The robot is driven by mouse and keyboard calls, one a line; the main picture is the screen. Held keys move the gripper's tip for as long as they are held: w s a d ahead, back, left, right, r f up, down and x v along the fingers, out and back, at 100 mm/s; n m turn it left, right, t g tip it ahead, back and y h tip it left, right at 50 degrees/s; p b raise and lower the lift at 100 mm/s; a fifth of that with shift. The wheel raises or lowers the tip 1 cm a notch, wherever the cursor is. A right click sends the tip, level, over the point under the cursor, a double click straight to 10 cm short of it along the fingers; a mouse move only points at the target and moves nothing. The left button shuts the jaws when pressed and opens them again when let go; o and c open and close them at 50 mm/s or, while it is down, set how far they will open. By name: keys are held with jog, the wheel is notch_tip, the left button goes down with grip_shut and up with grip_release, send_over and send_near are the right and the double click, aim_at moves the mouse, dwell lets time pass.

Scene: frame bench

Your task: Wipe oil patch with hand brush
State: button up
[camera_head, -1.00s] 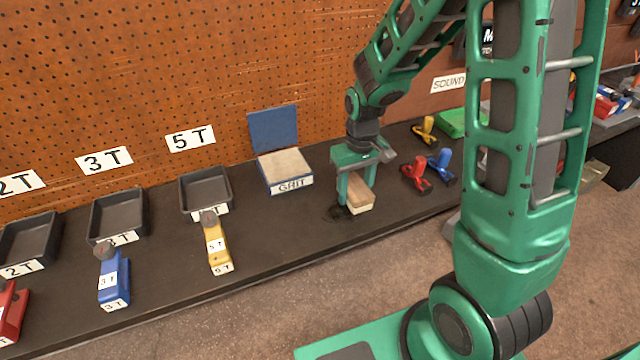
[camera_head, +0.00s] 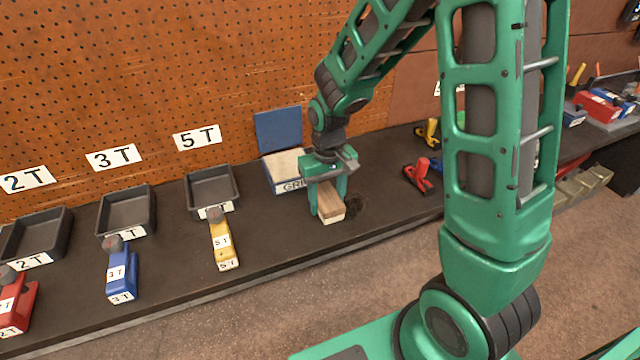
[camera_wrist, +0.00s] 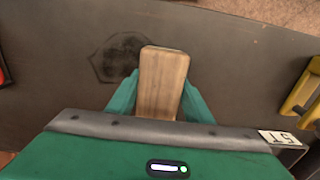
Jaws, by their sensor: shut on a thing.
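The hand brush (camera_head: 330,203) has a wooden back and a pale lower edge. My gripper (camera_head: 328,196) is shut on it from above and holds it at the dark bench top. The oil patch (camera_head: 355,205) is a dark smudge just right of the brush in the head view. In the wrist view the brush (camera_wrist: 163,80) stands between my green fingers, and the oil patch (camera_wrist: 118,58) lies to its left, its near edge close to the brush. I cannot tell whether the bristles touch the bench.
A GRIT box (camera_head: 283,178) with an open blue lid stands behind my gripper. A yellow 5T block (camera_head: 222,243) and a black tray (camera_head: 212,187) are to the left. A red clamp (camera_head: 420,176) is to the right. The bench front between them is clear.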

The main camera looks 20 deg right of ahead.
aim_at(321, 198)
jog(key=shift+a+r, duration=0.15)
jog(key=shift+a, duration=0.3)
jog(key=r, duration=0.2)
jog(key=shift+a+r, duration=0.4)
jog(key=shift+r, duration=2.85)
